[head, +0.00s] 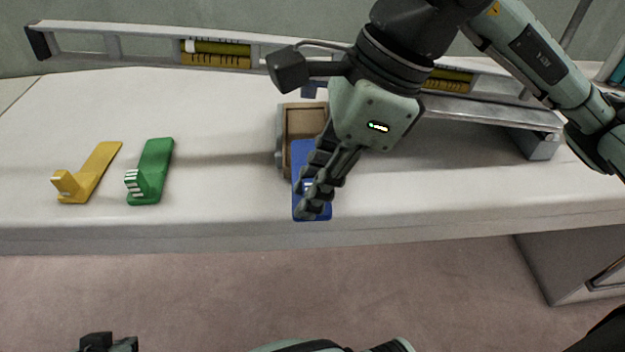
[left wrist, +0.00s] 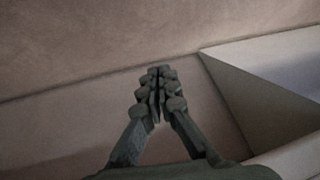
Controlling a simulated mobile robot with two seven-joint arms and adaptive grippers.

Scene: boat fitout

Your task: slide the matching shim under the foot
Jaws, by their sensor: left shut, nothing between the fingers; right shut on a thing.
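A blue shim (head: 299,160) lies on the white bench top with its near end at the front edge. My right gripper (head: 314,203) is shut on its upright tab, which the fingers mostly hide. The shim's far end meets a brown, box-like foot (head: 304,120) with a grey side; I cannot tell whether any of it is under. A yellow shim (head: 99,165) and a green shim (head: 154,160), its tab striped white, lie to the left. My left gripper (head: 108,344) is at the bottom edge, partly cut off; the left wrist view shows its fingers (left wrist: 158,76) shut and empty.
A long grey metal frame with yellow-green level vials (head: 217,53) runs along the back. A grey block (head: 541,146) stands under its right end. The bench top (head: 225,190) between the green and blue shims is clear. A grey cabinet (head: 575,265) is below right.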

